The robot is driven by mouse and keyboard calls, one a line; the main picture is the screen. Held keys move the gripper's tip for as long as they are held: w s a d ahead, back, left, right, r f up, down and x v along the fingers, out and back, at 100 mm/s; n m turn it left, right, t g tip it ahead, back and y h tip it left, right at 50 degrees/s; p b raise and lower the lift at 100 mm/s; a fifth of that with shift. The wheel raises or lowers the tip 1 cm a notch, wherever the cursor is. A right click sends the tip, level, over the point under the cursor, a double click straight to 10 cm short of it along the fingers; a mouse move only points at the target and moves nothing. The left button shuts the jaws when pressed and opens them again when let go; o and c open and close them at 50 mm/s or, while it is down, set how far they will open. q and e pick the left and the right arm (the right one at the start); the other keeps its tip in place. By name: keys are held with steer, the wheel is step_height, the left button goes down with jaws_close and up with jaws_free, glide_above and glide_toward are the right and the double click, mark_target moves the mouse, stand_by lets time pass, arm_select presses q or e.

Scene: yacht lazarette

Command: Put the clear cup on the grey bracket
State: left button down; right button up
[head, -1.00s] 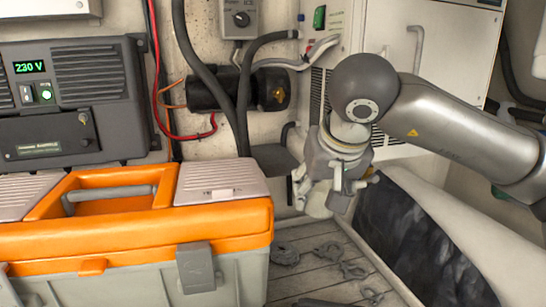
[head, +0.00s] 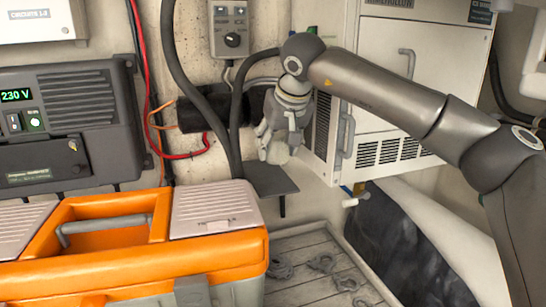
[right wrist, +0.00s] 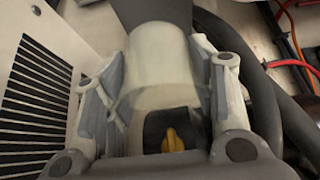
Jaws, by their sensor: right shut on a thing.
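My right gripper (head: 277,141) is shut on the clear cup (head: 277,153), which shows pale and hazy below the fingers in the head view. In the right wrist view the cup (right wrist: 155,65) sits between the two fingers. The grey bracket (head: 270,180) is a flat dark shelf on the back wall, right of the toolbox. The cup is just above the bracket's rear part in the head view; whether it touches I cannot tell. In the right wrist view, a dark grey surface, apparently the bracket (right wrist: 158,12), shows beyond the cup. My left gripper is not in view.
An orange and grey toolbox (head: 110,240) fills the lower left. Thick black hoses (head: 188,75) and a black cylinder (head: 195,115) are left of the gripper. A white vented cabinet (head: 385,95) stands close on the right. A slatted floor (head: 320,260) lies below.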

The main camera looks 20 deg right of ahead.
mark_target(274, 151)
steer(key=w+p, duration=0.1)
steer(key=w, duration=0.1)
steer(key=shift+w+r, duration=0.1)
steer(key=shift+w, duration=0.3)
step_height(274, 151, down, 3)
steer(key=shift+a+r, duration=0.1)
steer(key=shift+r, duration=0.05)
steer(key=shift+s+f, duration=0.1)
steer(key=shift+f, duration=0.15)
step_height(274, 151, down, 3)
steer(key=shift+s+f+p, duration=0.1)
steer(key=shift+f+p, duration=0.05)
steer(key=shift+p, duration=0.6)
steer(key=shift+w+f+p, duration=0.15)
steer(key=shift+w+p, duration=0.1)
steer(key=shift+p, duration=0.1)
steer(key=shift+f, duration=0.2)
